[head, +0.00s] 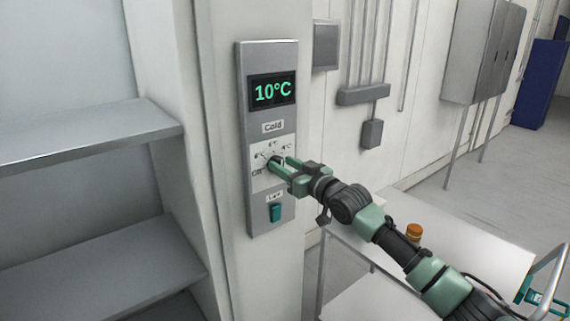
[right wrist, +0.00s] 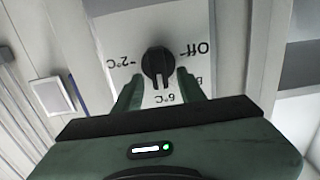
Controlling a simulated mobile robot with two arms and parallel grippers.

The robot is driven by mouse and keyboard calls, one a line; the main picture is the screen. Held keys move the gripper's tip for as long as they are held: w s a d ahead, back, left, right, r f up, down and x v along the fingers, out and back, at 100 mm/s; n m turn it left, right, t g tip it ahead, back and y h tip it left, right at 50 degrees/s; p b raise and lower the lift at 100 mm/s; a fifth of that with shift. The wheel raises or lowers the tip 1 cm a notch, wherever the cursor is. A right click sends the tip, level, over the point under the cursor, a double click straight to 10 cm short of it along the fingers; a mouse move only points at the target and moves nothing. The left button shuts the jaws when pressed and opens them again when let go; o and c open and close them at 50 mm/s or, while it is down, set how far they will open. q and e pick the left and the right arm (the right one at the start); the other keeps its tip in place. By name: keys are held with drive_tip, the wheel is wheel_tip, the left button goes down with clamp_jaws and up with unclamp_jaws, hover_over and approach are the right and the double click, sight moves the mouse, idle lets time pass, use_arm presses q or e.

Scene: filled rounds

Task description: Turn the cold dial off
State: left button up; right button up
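The cold dial (head: 273,161) is a black knob on a white plate in the grey wall panel (head: 256,205), under a "Cold" label. My right gripper (head: 281,163) is open at the dial. In the right wrist view its fingers (right wrist: 160,88) are either side of the knob's lower part; contact is unclear. My left gripper is not seen.
A green display (head: 272,91) reads 10°C above the dial. A teal switch (head: 275,213) sits below it. Metal shelves (head: 80,135) are at left. A white trolley (head: 470,250) with an orange-brown jar (head: 414,232) stands at right under my arm.

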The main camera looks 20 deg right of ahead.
clamp_jaws()
drive_tip(key=shift+f, duration=0.1)
drive_tip(key=n, duration=0.3)
drive_tip(key=shift+a, duration=0.15)
drive_tip(key=shift+s+a+f+n+p, duration=0.2)
drive_tip(key=shift+n+p, duration=0.3)
drive_tip(key=shift+n, duration=2.35)
drive_tip(key=shift+w+a+f+n+p, duration=0.1)
drive_tip(key=shift+f+n+p, duration=0.35)
drive_tip(key=shift+n, duration=2.35)
drive_tip(key=shift+s+a+f+n+p, duration=0.15)
drive_tip(key=shift+n+p, duration=0.45)
drive_tip(key=shift+n, duration=2.25)
